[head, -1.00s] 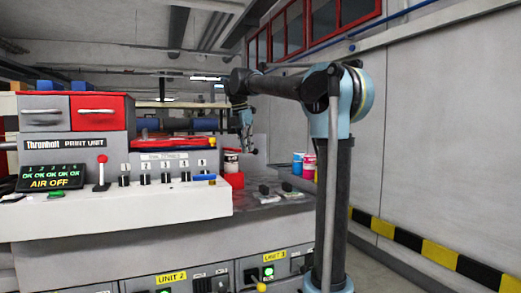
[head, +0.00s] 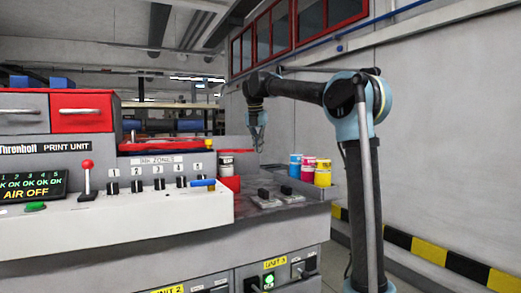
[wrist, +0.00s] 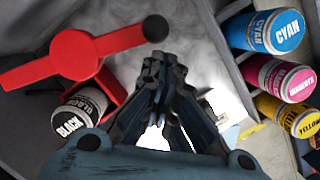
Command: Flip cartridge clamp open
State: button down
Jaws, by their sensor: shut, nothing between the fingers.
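The cartridge clamp (wrist: 75,58) shows in the wrist view as a red lever with a round hub and a black knob at its right end. It lies across the top of a red holder beside a cartridge labelled BLACK (wrist: 78,110). In the head view the black cartridge (head: 226,160) stands in the red holder (head: 231,183) on the bench; the lever is hard to make out there. My gripper (wrist: 160,65) is shut and empty, pointing down. In the wrist view its tips appear just below and right of the knob. It also shows in the head view (head: 259,148); contact cannot be told.
Cyan (wrist: 272,33), magenta (wrist: 283,78) and yellow (wrist: 290,115) cartridges stand in a tray at the right. The print unit's console (head: 110,215) with knobs and a red-topped lever (head: 86,165) is at the left. A grey wall (head: 440,140) rises on the right.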

jog(key=shift+w, duration=0.95)
jog(key=v, duration=1)
jog(key=shift+d, duration=0.4)
jog(key=shift+s+d, duration=0.1)
jog(key=shift+d, duration=0.05)
